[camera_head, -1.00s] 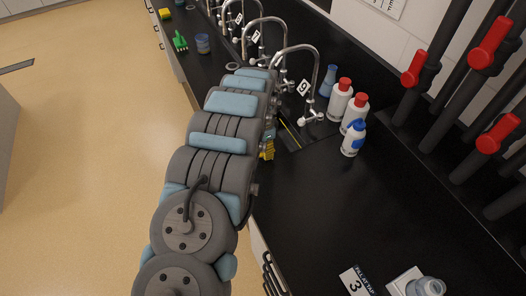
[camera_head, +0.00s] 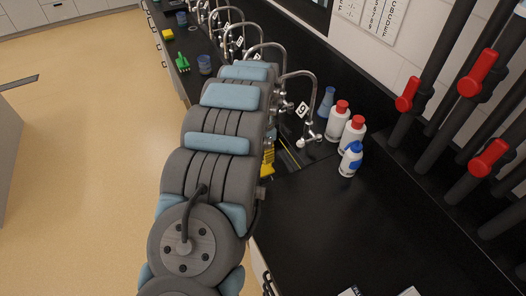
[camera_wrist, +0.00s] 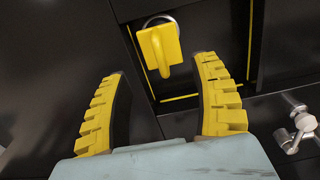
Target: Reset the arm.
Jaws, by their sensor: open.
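My arm (camera_head: 215,150) reaches forward along the black bench in the head view. My gripper shows there only as a sliver of yellow beside the arm; the rest is hidden. In the wrist view my gripper (camera_wrist: 162,68) has its two ribbed yellow fingers wide apart with nothing between them. A yellow block-like item (camera_wrist: 160,47) with a round grey rim behind it lies beyond the fingertips, apart from them. It is over a dark recess edged with yellow lines.
A row of curved taps, one (camera_head: 300,78) labelled 9, lines the bench. Red-capped bottles (camera_head: 338,122) and a blue-topped bottle (camera_head: 350,160) stand right of it. Red-handled dark pipes (camera_head: 477,72) rise at right. The near bench (camera_head: 350,220) is mostly clear.

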